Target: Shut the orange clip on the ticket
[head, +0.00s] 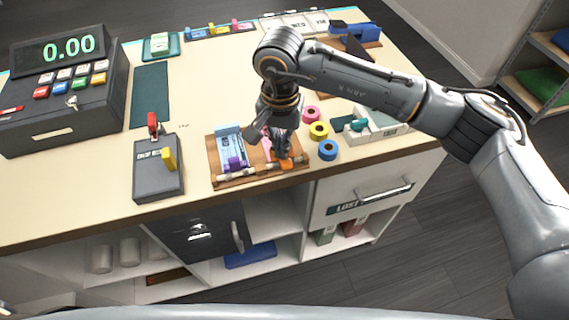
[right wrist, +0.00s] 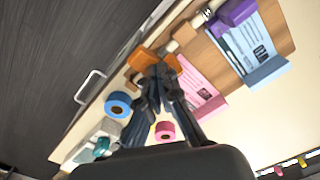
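The orange clip (head: 287,165) is on the front edge of a small wooden board (head: 219,168); it also shows in the right wrist view (right wrist: 141,59), partly covered by my fingers. A pink ticket (head: 266,150) lies on the board behind it, largely hidden by my gripper in the head view; its printed part shows in the right wrist view (right wrist: 200,90). My right gripper (head: 283,153) points down over the board, its fingertips close together at the orange clip. How far the clip is closed is hidden. My left gripper is not in view.
A purple clip (head: 235,164) sits beside a blue ticket (head: 230,141) on the same board. Pink, yellow and blue tape rolls (head: 327,150) stand just right. A grey device (head: 158,168) with red and yellow levers is left, and a cash register (head: 65,90) beyond it.

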